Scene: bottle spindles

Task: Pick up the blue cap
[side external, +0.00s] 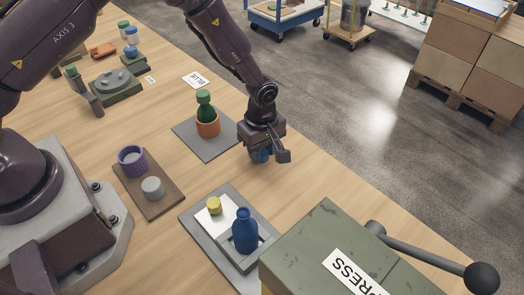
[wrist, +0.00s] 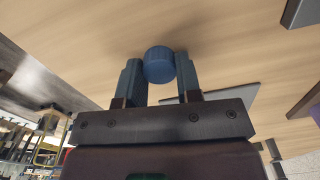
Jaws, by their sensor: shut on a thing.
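The blue cap (wrist: 159,65) is between the two fingers of my gripper (wrist: 160,80) in the wrist view, and the fingers are shut on its sides. In the side view my gripper (side external: 262,156) is over the table, right of the grey mat with the green bottle, and the blue cap (side external: 259,156) shows partly below it. Whether the cap touches the table is hard to tell. A blue bottle (side external: 245,233) stands upright in a grey tray (side external: 269,243) nearer the camera.
A yellow cap (side external: 214,205) lies on a white card beside the blue bottle. A green press (side external: 325,245) with a lever fills the lower right. Bare wood lies around my gripper.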

